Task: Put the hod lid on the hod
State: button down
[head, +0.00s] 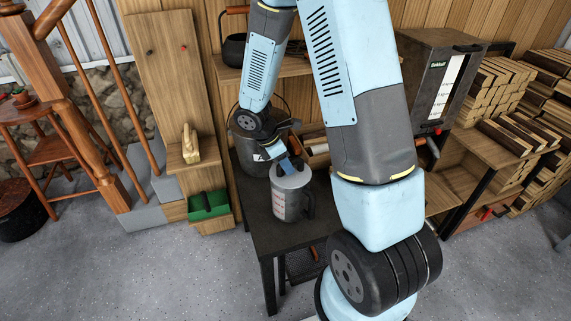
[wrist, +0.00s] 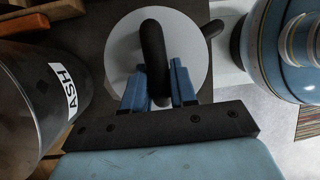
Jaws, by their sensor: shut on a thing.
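The hod (head: 288,204) is a grey vessel with red marks and a side handle, standing upright on a dark table. The hod lid (head: 296,177) is a pale grey disc over its mouth; I cannot tell whether it rests on the rim or is slightly above. My gripper (head: 286,163) reaches down from behind. In the wrist view, my gripper (wrist: 158,78) is shut on the black curved handle of the lid (wrist: 192,45). The lid hides the hod's mouth, and a dark handle shows past its right edge.
A dark bucket marked ASH (wrist: 35,85) stands close left of the lid, also in the head view (head: 245,142). The dark table (head: 257,212) is narrow. A green dustpan (head: 209,206) is at left; a black pellet box (head: 432,75) and wood stacks are at right.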

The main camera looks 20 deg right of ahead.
dwell(0.3)
jog(key=c, duration=0.5)
grip_release()
jog(key=shift+r, duration=0.1)
jog(key=v, duration=0.6)
jog(key=shift+a+r, duration=0.3)
dwell(0.5)
jog(key=v, duration=1.4)
jog(key=s+d+r+m+t+y, duration=0.1)
jog(key=s+d+r+m+t, duration=0.1)
jog(key=s+m, duration=0.4)
jog(key=s+d+r+m+t+y, duration=0.2)
jog(key=s+d+r+m, duration=0.2)
jog(key=s+r+m, duration=0.2)
jog(key=s+d+r+m+t+y, duration=0.1)
jog(key=s+d+r+m+t, duration=0.1)
jog(key=s+r+m, duration=0.4)
jog(key=s+d, duration=0.1)
jog(key=s, duration=0.2)
jog(key=shift+d+m+t+y, duration=0.3)
jog(key=shift+d, duration=0.05)
